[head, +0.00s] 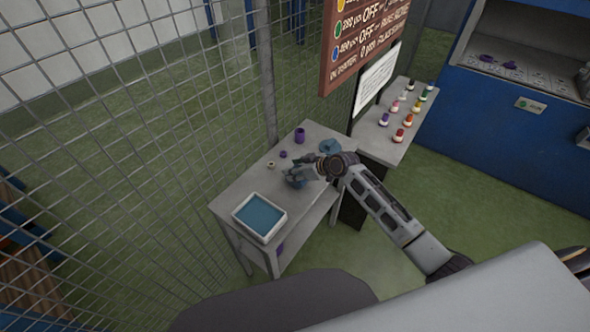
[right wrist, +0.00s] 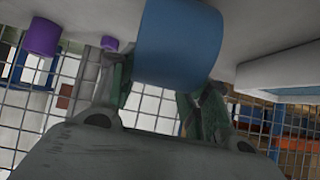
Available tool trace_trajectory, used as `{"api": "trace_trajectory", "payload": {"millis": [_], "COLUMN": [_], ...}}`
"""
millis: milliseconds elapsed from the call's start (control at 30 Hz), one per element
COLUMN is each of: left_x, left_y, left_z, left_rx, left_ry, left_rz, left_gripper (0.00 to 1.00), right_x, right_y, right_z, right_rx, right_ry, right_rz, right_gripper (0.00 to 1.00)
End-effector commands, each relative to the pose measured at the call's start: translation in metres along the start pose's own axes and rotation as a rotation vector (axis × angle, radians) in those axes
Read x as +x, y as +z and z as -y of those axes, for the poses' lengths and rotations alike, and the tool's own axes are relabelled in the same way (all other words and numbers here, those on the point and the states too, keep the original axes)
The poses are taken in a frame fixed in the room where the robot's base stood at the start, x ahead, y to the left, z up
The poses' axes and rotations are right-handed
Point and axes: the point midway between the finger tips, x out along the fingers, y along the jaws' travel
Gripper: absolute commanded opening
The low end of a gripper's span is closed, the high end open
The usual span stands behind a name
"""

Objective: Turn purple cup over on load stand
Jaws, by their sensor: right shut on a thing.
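A purple cup (head: 300,135) stands at the far end of the grey table; whether its mouth is up or down is too small to tell. It also shows at the upper left of the right wrist view (right wrist: 41,37). My right gripper (head: 299,173) is over the middle of the table, shut on a blue cylinder (right wrist: 178,42), perhaps a cup, which also shows in the head view (head: 295,181). The purple cup is apart from this gripper. I cannot make out which thing is the load stand. My left gripper is not in view.
A white tray with a blue inside (head: 238,218) sits at the table's near end. A small purple piece (head: 283,154), a small pale piece (head: 271,164) and a blue object (head: 330,146) are on the table. Wire mesh (head: 180,130) runs along its left. Several coloured bottles stand on another table (head: 375,140).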

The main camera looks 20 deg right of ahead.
Motion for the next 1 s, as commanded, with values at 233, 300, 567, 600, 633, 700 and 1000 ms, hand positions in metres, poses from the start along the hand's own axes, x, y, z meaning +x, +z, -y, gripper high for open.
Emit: {"api": "trace_trajectory", "payload": {"millis": [233,300,567,600,633,700,1000], "left_x": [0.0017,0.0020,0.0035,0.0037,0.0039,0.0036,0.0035], "left_y": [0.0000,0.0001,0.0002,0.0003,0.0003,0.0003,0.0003], "left_z": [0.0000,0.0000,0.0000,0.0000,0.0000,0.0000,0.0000], "left_rx": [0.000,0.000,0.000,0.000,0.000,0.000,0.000], "left_ry": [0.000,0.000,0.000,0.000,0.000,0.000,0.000], "left_rz": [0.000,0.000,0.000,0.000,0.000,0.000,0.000], "left_gripper": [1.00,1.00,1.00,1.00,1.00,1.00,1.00], "right_x": [0.0014,0.0018,0.0033,0.0035,0.0037,0.0034,0.0034], "right_y": [0.0015,0.0020,0.0037,0.0040,0.0042,0.0039,0.0042], "right_z": [-0.0002,-0.0002,-0.0002,-0.0002,-0.0002,-0.0002,-0.0002], "right_rx": [0.000,0.000,0.000,0.000,-0.001,0.000,0.000], "right_ry": [0.000,0.000,0.000,0.000,0.000,0.000,0.000], "right_rz": [-0.001,-0.001,-0.001,-0.001,-0.001,-0.001,0.000], "right_gripper": [0.15,0.15,0.15,0.15,0.15,0.56,0.72]}}
